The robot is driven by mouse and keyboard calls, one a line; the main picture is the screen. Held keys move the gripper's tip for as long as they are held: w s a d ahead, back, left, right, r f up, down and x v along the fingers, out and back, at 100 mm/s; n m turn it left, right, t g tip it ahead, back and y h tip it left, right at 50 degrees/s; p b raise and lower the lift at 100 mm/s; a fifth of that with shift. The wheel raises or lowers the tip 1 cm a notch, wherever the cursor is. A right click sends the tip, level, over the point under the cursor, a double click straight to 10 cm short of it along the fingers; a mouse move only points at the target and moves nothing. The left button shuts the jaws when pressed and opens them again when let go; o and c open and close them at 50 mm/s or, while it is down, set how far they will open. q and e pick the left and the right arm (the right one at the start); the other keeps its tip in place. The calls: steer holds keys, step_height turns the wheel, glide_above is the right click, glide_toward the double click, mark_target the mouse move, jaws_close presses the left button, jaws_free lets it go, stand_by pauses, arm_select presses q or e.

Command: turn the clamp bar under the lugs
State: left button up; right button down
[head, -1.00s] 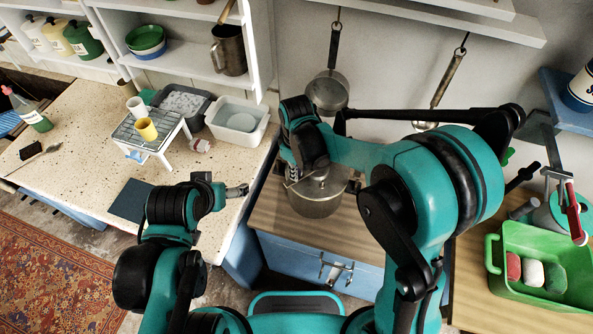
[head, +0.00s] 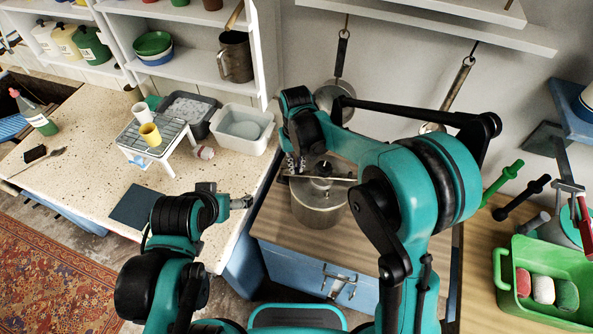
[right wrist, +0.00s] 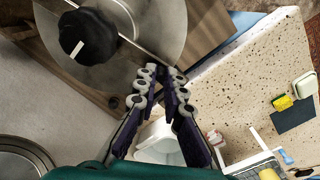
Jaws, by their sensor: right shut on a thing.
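A metal pot (head: 318,212) stands on the wooden counter, with a round grey lid that also shows in the right wrist view (right wrist: 155,22). The thin clamp bar (head: 332,179) lies across the lid under a dark knob with a white mark (right wrist: 88,38). My right gripper (head: 295,168) is at the bar's left end, over the pot's rim. In the right wrist view its fingers (right wrist: 158,78) are closed in around the bar's end. I cannot make out the lugs. My left gripper (head: 244,202) hangs over the speckled counter, away from the pot; its finger opening is too small to tell.
A green crate (head: 535,313) with several coloured blocks stands at the right. A white basin (head: 262,124) and a wire rack (head: 158,140) stand on the speckled counter. Pans (head: 333,98) hang on the wall behind the pot.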

steer(key=shift+w+d+m, duration=0.1)
steer(key=shift+w+m, duration=0.7)
steer(key=shift+m, duration=0.3)
steer(key=c, duration=1.6)
jaws_free()
steer(key=shift+s, duration=0.1)
